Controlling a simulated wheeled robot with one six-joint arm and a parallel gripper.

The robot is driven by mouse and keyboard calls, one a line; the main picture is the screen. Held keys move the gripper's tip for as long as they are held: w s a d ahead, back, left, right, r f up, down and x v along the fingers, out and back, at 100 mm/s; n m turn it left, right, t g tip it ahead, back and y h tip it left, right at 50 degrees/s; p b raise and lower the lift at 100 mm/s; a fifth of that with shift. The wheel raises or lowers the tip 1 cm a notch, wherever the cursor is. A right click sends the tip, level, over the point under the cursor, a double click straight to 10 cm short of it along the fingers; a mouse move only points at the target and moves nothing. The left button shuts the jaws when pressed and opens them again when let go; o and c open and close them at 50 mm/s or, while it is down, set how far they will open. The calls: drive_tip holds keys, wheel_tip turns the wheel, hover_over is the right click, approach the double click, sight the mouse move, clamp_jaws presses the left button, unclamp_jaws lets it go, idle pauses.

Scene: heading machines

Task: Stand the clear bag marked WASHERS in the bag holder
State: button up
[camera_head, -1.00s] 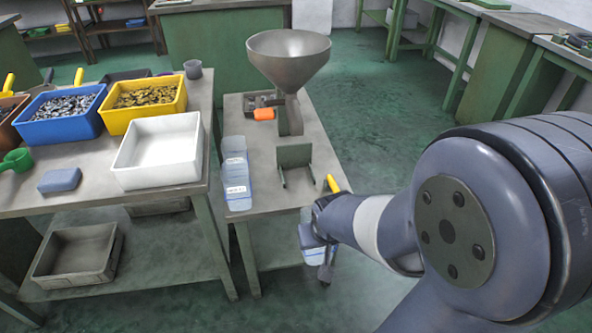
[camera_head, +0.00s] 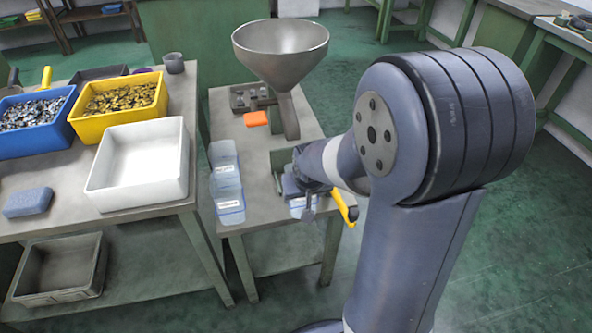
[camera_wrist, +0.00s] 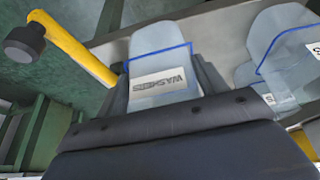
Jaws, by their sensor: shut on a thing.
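My gripper (camera_head: 300,192) is shut on the clear bag marked WASHERS, just in front of the bag holder. In the wrist view the bag (camera_wrist: 158,64) has a blue line near its top edge and a white label that reads inverted; the dark jaws (camera_wrist: 163,88) flank it. In the head view only a small pale part of the bag (camera_head: 297,204) shows below my gripper. The bag holder (camera_head: 281,160), a grey-green bracket on the small table below the funnel, is mostly hidden by my gripper. I cannot tell whether bag and holder touch.
A yellow handle (camera_head: 345,207) is close to my gripper on the right. An orange item (camera_head: 256,119) lies behind. A white bin (camera_head: 140,160) stands on the left table.

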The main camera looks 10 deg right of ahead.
drive_tip(key=w, duration=0.7)
drive_tip(key=shift+w+d, duration=0.2)
drive_tip(key=w, duration=0.1)
drive_tip(key=w+f, duration=0.1)
drive_tip(key=shift+w, duration=0.3)
drive_tip(key=shift+f, duration=0.25)
drive_tip(key=shift+f+b, duration=0.15)
drive_tip(key=shift+b, duration=0.25)
drive_tip(key=o, duration=0.9)
drive_tip(key=shift+o, duration=0.2)
